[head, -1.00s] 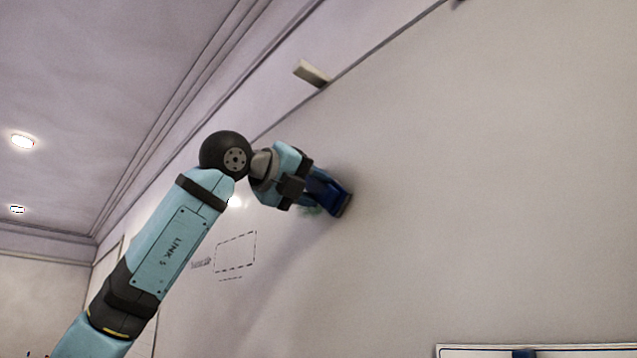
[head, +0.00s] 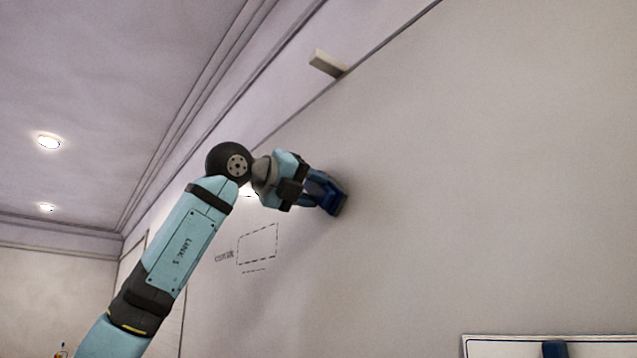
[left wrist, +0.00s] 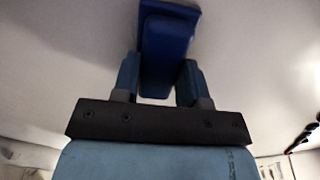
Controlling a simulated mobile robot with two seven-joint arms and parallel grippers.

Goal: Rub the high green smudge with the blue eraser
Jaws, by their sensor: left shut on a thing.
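The blue eraser (head: 334,198) is against the pale wall board (head: 450,180), high up in the head view. My left gripper (head: 318,186) is shut on it. In the left wrist view the blue eraser (left wrist: 167,40) sits between the two fingers of my left gripper (left wrist: 160,80), with its far face at the board. No green smudge shows now; the eraser and gripper cover part of the board there. My right gripper is not in view.
A dashed rectangle (head: 257,245) is drawn on the board below my left gripper. A small pale block (head: 326,64) sticks out at the board's top edge. A white-framed panel (head: 490,345) with a dark blue thing (head: 554,349) is at the lower right.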

